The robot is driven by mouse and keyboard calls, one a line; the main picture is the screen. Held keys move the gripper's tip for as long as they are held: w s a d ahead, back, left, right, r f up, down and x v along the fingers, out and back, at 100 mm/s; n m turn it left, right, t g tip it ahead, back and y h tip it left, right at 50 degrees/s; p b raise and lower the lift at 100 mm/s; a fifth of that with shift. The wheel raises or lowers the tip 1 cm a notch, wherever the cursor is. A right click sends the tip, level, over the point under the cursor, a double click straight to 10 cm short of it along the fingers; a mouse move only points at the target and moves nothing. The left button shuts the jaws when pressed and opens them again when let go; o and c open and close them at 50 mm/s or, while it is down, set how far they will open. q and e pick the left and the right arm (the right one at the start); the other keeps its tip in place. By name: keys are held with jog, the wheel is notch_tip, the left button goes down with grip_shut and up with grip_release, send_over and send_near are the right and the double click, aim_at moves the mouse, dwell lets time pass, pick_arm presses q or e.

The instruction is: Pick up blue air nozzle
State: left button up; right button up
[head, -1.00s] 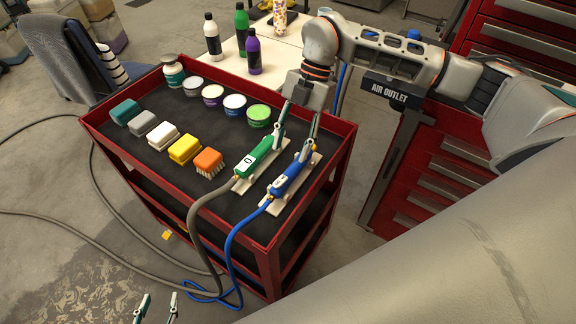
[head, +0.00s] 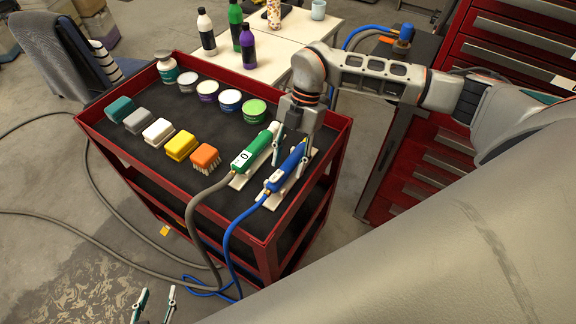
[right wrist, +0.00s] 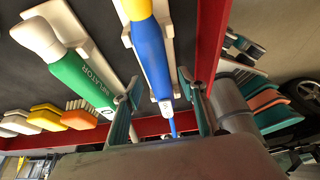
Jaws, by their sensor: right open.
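The blue air nozzle (head: 285,168) lies in a pale cradle on the red cart's top, with a blue hose from its lower end. In the right wrist view the blue nozzle (right wrist: 151,58) shows between my finger tips. My right gripper (head: 290,152) is open, with its fingers on either side of the nozzle. It also shows in the right wrist view (right wrist: 160,95); I cannot tell whether a finger touches the nozzle. My left gripper (head: 155,298) is open and empty at the bottom left, low beside the cart.
The green inflator (head: 251,150) lies in its own cradle close to the left of the blue nozzle. Several brushes (head: 181,146) and tubs (head: 229,101) stand further left and back. The cart's red rim (head: 337,150) borders the right. Hoses hang over the front.

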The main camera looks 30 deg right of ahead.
aim_at(289, 162)
grip_shut()
jog(key=shift+r, duration=0.2)
notch_tip(289, 162, up, 20)
jog(key=shift+b, duration=0.4)
jog(key=shift+f, duration=0.15)
jog(key=c, duration=0.9)
grip_release()
jog(key=shift+c, duration=0.2)
grip_shut()
